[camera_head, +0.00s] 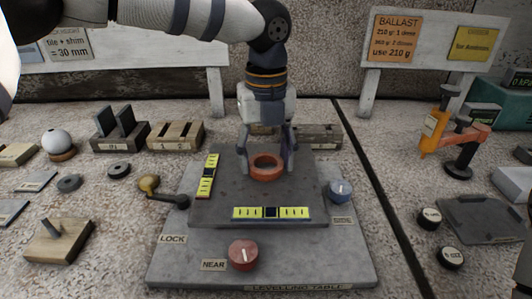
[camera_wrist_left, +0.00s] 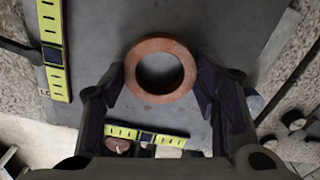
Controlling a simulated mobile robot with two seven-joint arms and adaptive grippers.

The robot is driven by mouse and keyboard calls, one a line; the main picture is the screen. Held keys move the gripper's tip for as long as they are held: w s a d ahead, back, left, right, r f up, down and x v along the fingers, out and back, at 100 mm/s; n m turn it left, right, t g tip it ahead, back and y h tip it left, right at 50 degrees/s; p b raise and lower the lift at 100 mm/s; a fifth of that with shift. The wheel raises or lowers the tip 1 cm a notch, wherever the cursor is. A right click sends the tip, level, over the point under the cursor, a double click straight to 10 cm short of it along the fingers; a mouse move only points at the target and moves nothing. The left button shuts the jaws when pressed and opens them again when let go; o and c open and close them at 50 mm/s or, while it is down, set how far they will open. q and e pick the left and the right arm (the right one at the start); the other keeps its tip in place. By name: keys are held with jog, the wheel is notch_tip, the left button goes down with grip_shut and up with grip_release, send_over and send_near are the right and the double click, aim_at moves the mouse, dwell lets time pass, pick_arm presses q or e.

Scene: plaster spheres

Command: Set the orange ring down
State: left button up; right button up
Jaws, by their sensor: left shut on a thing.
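The orange ring (camera_head: 266,176) is between the fingers of my left gripper (camera_head: 268,166), over the dark top plate (camera_head: 225,208) of the levelling table. It lies flat, with its hole facing up. My left gripper comes from above and is shut on the ring. In the left wrist view the ring (camera_wrist_left: 133,70) sits between the two fingertips (camera_wrist_left: 160,82). The ring is at or just above the plate; I cannot tell whether it touches. My right gripper is not in view.
Two yellow levels (camera_head: 209,176) (camera_head: 246,213) lie along the plate's left and front edges. A red knob (camera_head: 243,255) and a blue knob (camera_head: 340,190) flank it. A brass-ended lever (camera_head: 150,184) is at left. An orange clamp stand (camera_head: 436,130) stands right.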

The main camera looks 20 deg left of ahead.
pick_arm(q)
jog(key=shift+f, duration=0.2)
jog(key=o, duration=1)
jog(key=shift+c, duration=0.2)
jog(key=shift+r, duration=1.95)
